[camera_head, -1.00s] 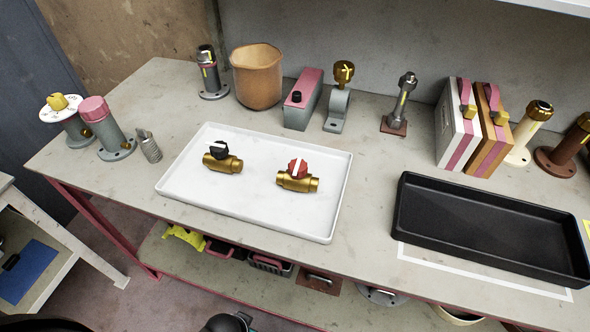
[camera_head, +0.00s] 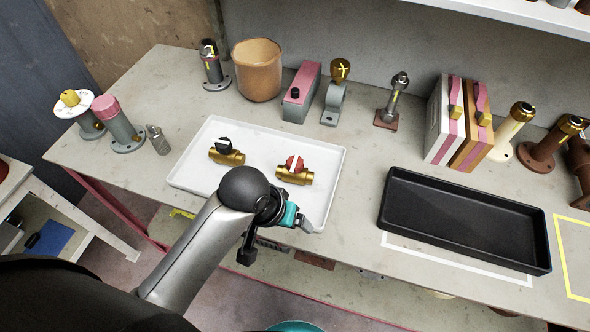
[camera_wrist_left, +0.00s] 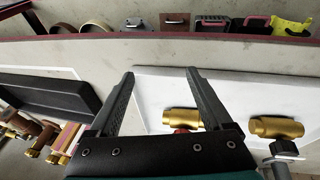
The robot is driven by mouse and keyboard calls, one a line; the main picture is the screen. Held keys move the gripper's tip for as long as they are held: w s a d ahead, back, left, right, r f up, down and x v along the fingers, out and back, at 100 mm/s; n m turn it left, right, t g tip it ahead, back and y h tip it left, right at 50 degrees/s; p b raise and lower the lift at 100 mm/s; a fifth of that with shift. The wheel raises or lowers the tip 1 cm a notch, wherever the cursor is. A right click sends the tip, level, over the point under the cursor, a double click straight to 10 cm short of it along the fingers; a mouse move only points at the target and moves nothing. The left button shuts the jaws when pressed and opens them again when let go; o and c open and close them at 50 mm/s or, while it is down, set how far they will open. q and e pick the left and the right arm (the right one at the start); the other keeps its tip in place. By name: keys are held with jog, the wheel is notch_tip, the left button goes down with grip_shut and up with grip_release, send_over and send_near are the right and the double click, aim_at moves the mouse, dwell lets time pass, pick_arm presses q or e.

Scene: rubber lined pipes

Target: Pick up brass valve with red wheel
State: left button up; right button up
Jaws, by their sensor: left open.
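The brass valve with the red wheel (camera_head: 295,171) lies on the right half of a white tray (camera_head: 205,178). In the left wrist view its brass body (camera_wrist_left: 182,119) shows near the right finger, with its red wheel partly hidden behind the gripper. A second brass valve with a black wheel (camera_head: 227,152) lies to its left on the tray; it also shows in the left wrist view (camera_wrist_left: 277,127). My left gripper (camera_head: 306,220) is open and empty near the tray's front edge, on the near side of the red-wheeled valve; its spread fingers show in the wrist view (camera_wrist_left: 160,74). My right gripper is not seen.
A black tray (camera_head: 462,242) sits to the right on the bench. An orange pot (camera_head: 257,72), a pink-topped box (camera_head: 301,92) and several fittings stand along the back. Grey fittings stand at the left. The bench between the two trays is clear.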

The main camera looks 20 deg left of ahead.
pick_arm(q)
jog(key=shift+n+g, duration=0.5)
jog(key=shift+n, duration=0.3)
jog(key=w+r, duration=0.1)
jog(key=w+d+r, duration=0.1)
jog(key=w, duration=0.1)
jog(key=w+d+r, duration=0.1)
jog(key=w, duration=0.1)
jog(key=shift+w+d+r, duration=0.1)
jog(key=shift+w+r, duration=0.05)
jog(key=shift+r, duration=0.15)
jog(key=w+a+r+n+g+y+p, duration=0.1)
jog(key=w+a+r+n, duration=0.25)
jog(key=r, duration=0.25)
jog(key=w+a+r+n+g+y, duration=0.1)
jog(key=w+a+r+n, duration=0.1)
jog(key=w+r+n, duration=0.4)
jog(key=m+b, duration=0.2)
send_over(295, 161)
jog(key=f, duration=0.9)
jog(key=shift+s+a+f, duration=0.15)
jog(key=shift+a, duration=0.2)
jog(key=f, duration=0.4)
jog(key=shift+d+f+b, duration=0.15)
jog(key=shift+d+b, duration=0.15)
jog(key=shift+d, duration=0.05)
jog(key=shift+f, duration=0.45)
grip_shut()
jog(key=shift+w+r, duration=0.1)
jog(key=shift+w, duration=0.1)
